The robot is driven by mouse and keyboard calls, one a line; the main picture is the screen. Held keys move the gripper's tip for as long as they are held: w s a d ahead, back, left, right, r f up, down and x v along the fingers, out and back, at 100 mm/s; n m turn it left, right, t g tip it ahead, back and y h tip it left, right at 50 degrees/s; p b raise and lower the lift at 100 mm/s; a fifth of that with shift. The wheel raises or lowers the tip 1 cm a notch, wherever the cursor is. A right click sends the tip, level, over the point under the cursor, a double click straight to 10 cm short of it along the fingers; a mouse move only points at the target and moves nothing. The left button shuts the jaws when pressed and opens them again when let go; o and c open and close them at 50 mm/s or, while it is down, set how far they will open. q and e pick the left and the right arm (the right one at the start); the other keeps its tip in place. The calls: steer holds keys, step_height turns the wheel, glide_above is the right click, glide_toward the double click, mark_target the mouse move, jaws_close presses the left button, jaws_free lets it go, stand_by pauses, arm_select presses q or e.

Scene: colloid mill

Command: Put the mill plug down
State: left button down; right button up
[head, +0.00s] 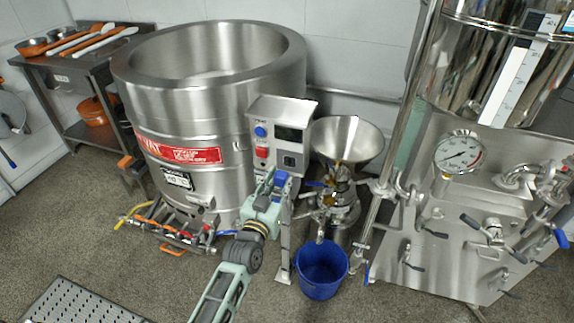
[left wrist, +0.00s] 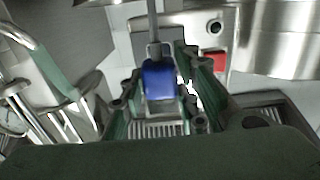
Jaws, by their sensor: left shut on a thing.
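My left gripper (head: 273,188) is shut on the blue handle of the mill plug (head: 281,178), in front of the control box. In the left wrist view the blue handle of the mill plug (left wrist: 159,80) sits between the fingers of my left gripper (left wrist: 158,100), with a thin grey metal rod running up from it. The colloid mill, with its steel funnel (head: 346,143), stands just right of the gripper in the head view. The plug's far end is hard to make out. My right gripper is not in view.
A control box (head: 279,138) with blue and red buttons stands behind the gripper. A blue bucket (head: 321,269) is on the floor under the mill's outlet. A large steel tank (head: 215,100) is at left, a steel panel with valves (head: 460,250) at right. A side table (head: 85,65) holds utensils.

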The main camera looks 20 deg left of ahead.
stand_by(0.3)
arm_select(q)
steer(key=shift+s+f, duration=0.15)
steer(key=shift+s, duration=0.25)
steer(key=s+r, duration=0.5)
steer(key=s, duration=0.8)
steer(key=s+d+r, duration=0.1)
steer(key=s+r, duration=0.4)
steer(key=s, duration=0.8)
steer(key=shift+r+y, duration=0.15)
steer(key=shift+y, duration=0.15)
steer(key=shift+s, duration=0.1)
steer(key=w+d+r+m+g+h, duration=0.2)
steer(key=w+d+m+g+h, duration=0.2)
steer(key=d+h, duration=0.4)
steer(key=w+d+r+m+g+h, duration=0.3)
steer(key=w+d+m+g+h, duration=0.1)
steer(key=d+m+h, duration=0.4)
steer(key=shift+d+g, duration=0.45)
steer(key=shift+g, duration=0.45)
